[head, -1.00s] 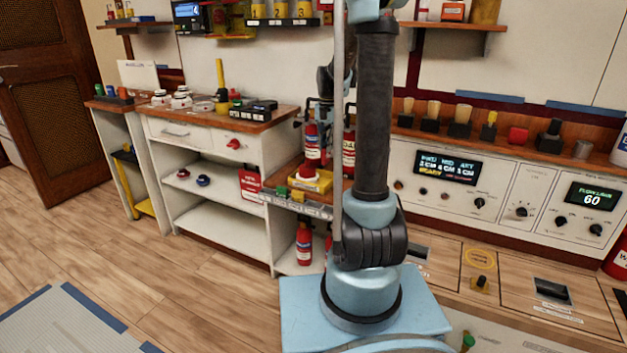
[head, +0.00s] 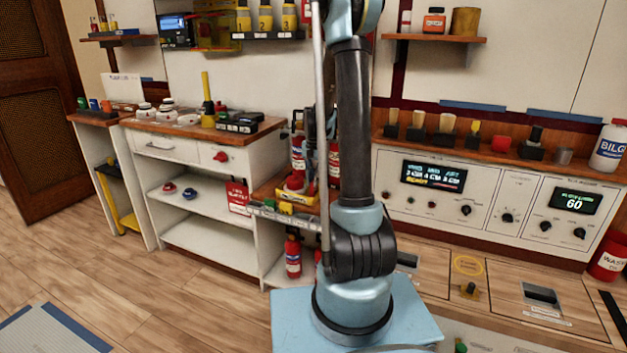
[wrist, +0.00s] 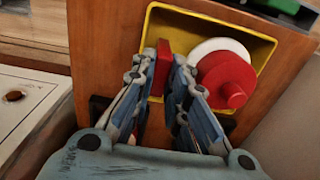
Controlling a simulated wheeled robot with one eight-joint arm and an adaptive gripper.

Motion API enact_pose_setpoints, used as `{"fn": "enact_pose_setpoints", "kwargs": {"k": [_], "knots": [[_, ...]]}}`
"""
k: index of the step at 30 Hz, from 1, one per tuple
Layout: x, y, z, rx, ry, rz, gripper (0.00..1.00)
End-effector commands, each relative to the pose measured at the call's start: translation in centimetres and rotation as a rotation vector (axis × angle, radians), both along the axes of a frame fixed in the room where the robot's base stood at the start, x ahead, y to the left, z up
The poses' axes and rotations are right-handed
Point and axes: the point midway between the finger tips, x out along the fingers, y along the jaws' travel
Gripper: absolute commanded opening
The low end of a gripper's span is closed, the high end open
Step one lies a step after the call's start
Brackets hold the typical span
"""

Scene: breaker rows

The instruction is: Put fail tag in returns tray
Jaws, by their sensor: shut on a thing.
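In the wrist view my gripper (wrist: 163,85) reaches over a yellow tray (wrist: 180,25) on a wooden top. Its fingers are closed on a small flat red piece (wrist: 163,62), which looks like the fail tag; no lettering on it can be read. The piece is at the tray's left part; whether it touches the tray floor cannot be told. A round red knob-like part (wrist: 226,78) and a white disc (wrist: 212,48) lie in the tray's right part. The head view shows a yellow tray (head: 298,207) left of my arm, with red on it. My gripper is not clear there.
Fire extinguishers (head: 293,257) stand beside and below the tray's shelf. A white cabinet (head: 200,245) with a red sign (head: 238,196) is to the left. A control console (head: 480,200) with displays is to the right. The wood floor (head: 150,310) at left is open.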

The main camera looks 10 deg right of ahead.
Motion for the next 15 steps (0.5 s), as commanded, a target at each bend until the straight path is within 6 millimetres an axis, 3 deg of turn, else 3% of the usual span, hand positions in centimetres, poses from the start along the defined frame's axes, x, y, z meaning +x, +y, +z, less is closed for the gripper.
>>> {"fn": "enact_pose_setpoints", "kwargs": {"k": [6,7,9,15], "knots": [[0.02,0.01,-0.11,0.0,0.0,0.0,0.0],[0.02,0.01,-0.14,0.0,0.0,0.0,0.17],[0.02,0.01,-0.11,0.0,0.0,0.0,0.33],[0.03,0.02,-0.1,0.0,0.0,0.0,0.35]]}}
